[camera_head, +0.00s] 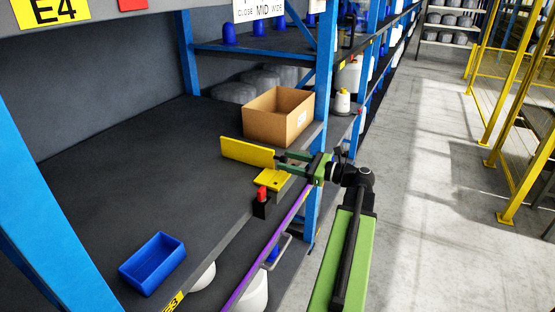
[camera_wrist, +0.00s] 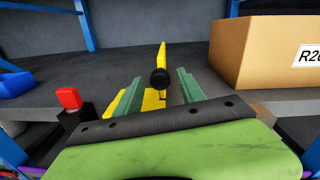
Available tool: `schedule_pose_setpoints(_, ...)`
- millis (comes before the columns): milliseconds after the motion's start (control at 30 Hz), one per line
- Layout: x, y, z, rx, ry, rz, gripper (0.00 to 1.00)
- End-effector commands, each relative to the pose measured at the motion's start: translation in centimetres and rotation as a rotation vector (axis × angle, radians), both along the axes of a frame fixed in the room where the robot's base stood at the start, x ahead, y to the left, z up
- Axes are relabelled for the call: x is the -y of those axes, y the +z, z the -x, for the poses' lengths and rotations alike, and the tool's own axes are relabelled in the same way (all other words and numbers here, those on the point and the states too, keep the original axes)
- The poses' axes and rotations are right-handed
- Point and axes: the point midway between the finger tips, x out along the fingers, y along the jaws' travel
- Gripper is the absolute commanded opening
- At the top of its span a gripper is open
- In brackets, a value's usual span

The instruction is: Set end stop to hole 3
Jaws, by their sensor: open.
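The end stop is a yellow piece with an upright panel (camera_head: 247,152) and a flat foot (camera_head: 271,180) near the shelf's front edge. In the wrist view its yellow panel (camera_wrist: 162,56) stands edge-on, with a round black knob (camera_wrist: 160,79) facing me. My gripper (camera_head: 281,163) is open at the end stop, level with the panel's right end. In the wrist view its two green fingers (camera_wrist: 157,86) stand on either side of the knob, with gaps on both sides. I cannot make out any numbered holes.
A cardboard box (camera_head: 276,118) stands behind the end stop, right of my fingers in the wrist view. A black block with a red top (camera_head: 262,201) sits at the shelf edge. A blue bin (camera_head: 153,263) lies at front left. The middle shelf (camera_head: 130,165) is clear.

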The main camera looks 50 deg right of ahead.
Motion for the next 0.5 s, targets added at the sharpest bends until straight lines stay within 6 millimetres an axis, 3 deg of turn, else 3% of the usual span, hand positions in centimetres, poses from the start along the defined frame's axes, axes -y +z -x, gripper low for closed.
schedule_pose_setpoints(200,-1.1,0.0,-3.4,0.000,0.001,0.000,0.47)
schedule_pose_setpoints(500,-1.4,0.0,-4.1,0.000,-0.002,0.000,0.47)
